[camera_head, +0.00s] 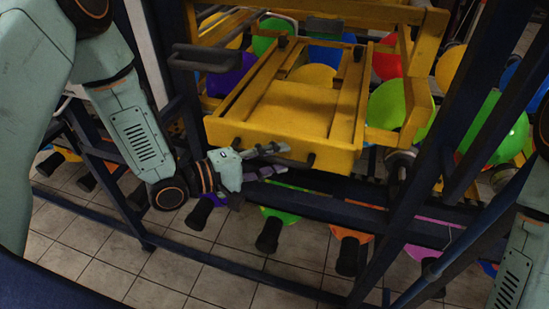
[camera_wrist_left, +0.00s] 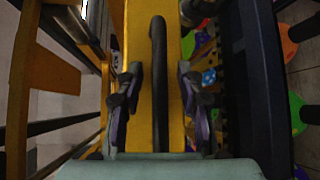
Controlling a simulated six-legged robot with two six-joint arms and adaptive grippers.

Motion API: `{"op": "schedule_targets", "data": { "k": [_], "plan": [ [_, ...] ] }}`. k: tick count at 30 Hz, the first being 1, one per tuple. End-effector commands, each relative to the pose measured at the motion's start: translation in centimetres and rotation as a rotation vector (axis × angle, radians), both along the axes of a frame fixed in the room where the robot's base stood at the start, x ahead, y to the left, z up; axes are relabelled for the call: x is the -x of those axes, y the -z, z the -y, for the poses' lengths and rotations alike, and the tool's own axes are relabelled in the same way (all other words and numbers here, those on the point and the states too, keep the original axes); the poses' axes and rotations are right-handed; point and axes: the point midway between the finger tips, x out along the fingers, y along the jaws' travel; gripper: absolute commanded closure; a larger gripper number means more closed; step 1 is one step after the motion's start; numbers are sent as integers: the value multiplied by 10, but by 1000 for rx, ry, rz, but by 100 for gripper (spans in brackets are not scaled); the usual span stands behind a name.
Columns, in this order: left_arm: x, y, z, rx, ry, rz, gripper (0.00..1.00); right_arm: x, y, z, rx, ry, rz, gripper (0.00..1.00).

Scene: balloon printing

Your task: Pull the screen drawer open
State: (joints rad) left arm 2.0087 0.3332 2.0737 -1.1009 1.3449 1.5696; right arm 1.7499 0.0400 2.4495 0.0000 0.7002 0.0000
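The yellow screen drawer (camera_head: 290,106) sits in a yellow frame, its front panel facing me. Its black handle (camera_head: 311,160) runs along the front; in the left wrist view the handle (camera_wrist_left: 158,85) is a long dark bar down the middle. My left gripper (camera_head: 279,159) is at the drawer front, its fingers above and below the handle. In the left wrist view the left gripper (camera_wrist_left: 158,92) is open, with one finger on each side of the bar and visible gaps between. My right gripper is out of view; only part of my right arm shows at the lower right.
A dark grey bar handle (camera_head: 205,58) juts out left of the drawer. Dark blue frame beams (camera_head: 425,180) cross at the right and below. Several coloured balloons, including a green one (camera_head: 497,132), hang behind and under the drawer. Tiled floor (camera_head: 195,262) shows below.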

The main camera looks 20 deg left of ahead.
Motion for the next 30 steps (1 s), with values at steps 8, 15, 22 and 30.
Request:
{"op": "schedule_targets", "data": {
  "k": [8,15,22,30],
  "plan": [
    [0,0,0,0,0,0,81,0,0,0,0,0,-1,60],
    [0,0,0,0,0,0,100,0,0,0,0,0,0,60],
    [0,0,0,0,0,0,100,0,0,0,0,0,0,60],
    [0,-1,-1,1,-1,1,100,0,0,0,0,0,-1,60]
  ]
}}
